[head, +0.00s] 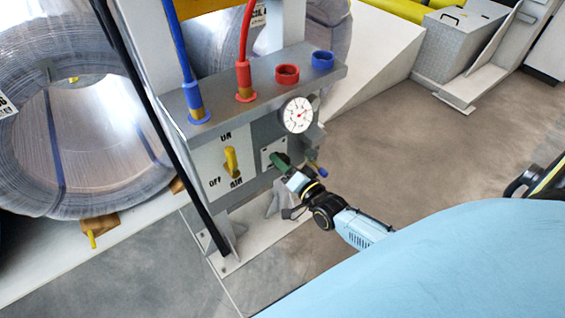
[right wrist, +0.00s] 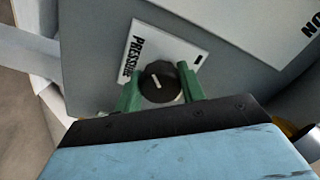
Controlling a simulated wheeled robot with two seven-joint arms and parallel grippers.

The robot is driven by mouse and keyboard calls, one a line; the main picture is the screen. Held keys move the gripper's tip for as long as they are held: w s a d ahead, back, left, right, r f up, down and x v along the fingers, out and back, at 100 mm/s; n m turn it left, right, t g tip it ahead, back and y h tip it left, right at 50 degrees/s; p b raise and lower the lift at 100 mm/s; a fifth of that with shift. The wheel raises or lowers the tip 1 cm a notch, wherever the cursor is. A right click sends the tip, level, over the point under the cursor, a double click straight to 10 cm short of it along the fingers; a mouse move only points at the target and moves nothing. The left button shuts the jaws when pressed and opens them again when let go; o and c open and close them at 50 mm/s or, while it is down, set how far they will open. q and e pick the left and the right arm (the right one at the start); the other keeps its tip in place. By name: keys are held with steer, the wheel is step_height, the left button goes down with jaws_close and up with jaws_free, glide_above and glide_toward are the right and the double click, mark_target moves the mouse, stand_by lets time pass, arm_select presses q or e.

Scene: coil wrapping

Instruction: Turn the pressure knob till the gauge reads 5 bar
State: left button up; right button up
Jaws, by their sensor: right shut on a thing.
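The pressure knob (right wrist: 158,82) is round and black with a white pointer line. It sits on a white plate (right wrist: 165,50) marked PRESSURE in the right wrist view. My right gripper (right wrist: 160,86) has its green fingers on both sides of the knob, shut on it. In the head view the same gripper (head: 281,161) reaches the panel from the lower right and hides the knob. The round white gauge (head: 298,115) is above the gripper. Its needle is red; the figures are too small to read. My left gripper is not in view.
Left of the knob is a yellow ON/OFF AIR lever (head: 231,161). Blue (head: 196,103) and red (head: 244,82) hoses plug into the shelf above, beside empty red (head: 287,74) and blue (head: 322,60) ports. A wrapped coil (head: 60,130) stands at left.

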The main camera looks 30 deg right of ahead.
steer(key=shift+a, duration=0.1)
steer(key=o, duration=1)
steer(key=shift+c, duration=0.2)
steer(key=shift+s, duration=0.15)
arm_select(q)
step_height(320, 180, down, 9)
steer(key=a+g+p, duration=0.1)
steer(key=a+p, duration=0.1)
steer(key=p, duration=0.1)
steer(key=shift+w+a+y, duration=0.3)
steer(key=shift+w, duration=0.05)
arm_select(e)
steer(key=s+d, duration=0.1)
steer(key=s, duration=1.2)
steer(key=shift+d, duration=0.2)
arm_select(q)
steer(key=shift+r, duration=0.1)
arm_select(e)
steer(key=shift+f, duration=0.15)
